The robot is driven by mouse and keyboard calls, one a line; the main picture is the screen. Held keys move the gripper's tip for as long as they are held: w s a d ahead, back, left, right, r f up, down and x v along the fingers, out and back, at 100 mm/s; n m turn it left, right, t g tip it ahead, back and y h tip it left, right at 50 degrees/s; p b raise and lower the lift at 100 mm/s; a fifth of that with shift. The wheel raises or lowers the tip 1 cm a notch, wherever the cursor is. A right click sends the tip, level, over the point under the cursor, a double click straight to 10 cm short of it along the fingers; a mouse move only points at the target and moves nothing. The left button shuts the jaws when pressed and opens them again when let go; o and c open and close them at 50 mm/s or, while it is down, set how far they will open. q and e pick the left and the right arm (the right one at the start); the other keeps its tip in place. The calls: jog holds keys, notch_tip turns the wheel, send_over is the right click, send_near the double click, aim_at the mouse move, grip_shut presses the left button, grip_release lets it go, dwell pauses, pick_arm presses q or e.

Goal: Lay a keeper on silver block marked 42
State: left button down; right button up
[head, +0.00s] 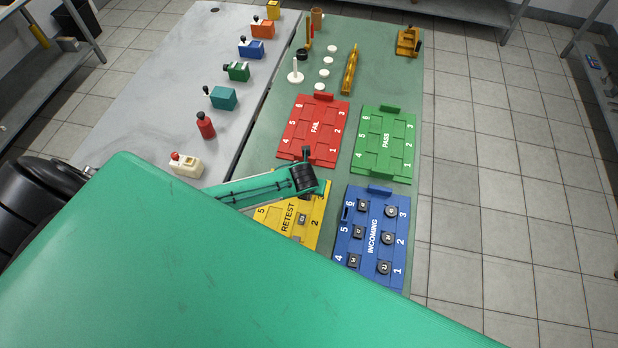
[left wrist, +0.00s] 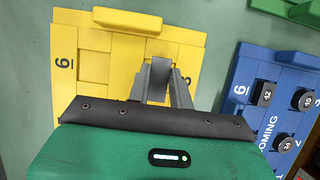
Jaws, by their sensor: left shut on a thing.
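My left gripper (head: 306,187) is over the far end of the yellow RETEST tray (head: 272,228). In the left wrist view its grey fingers (left wrist: 163,78) are close together in front of the yellow tray (left wrist: 95,62). A small block (head: 302,218) sits in the RETEST tray. Several small dark-looking blocks with pale labels sit in the blue INCOMING tray (head: 347,262), one of them (left wrist: 264,94) close in the left wrist view. I cannot read 42 for certain on any. My right gripper is not in view.
The red FAIL tray (head: 315,127) and green PASS tray (head: 386,142) look empty. White discs (head: 324,73), a white peg stand (head: 295,73) and a yellow rack (head: 349,72) stand beyond. Coloured devices line the grey bench (head: 170,75). My green body hides the foreground.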

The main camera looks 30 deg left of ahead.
pick_arm(q)
jog(key=shift+f, duration=0.15)
dwell(0.4)
jog(key=c, duration=1.2)
grip_release()
jog(key=c, duration=0.5)
notch_tip(320, 180, up, 5)
jog(key=p, duration=0.4)
jog(key=shift+f+p, duration=0.15)
jog(key=shift+p, duration=0.25)
jog(key=shift+f, duration=0.1)
jog(key=shift+o, duration=0.5)
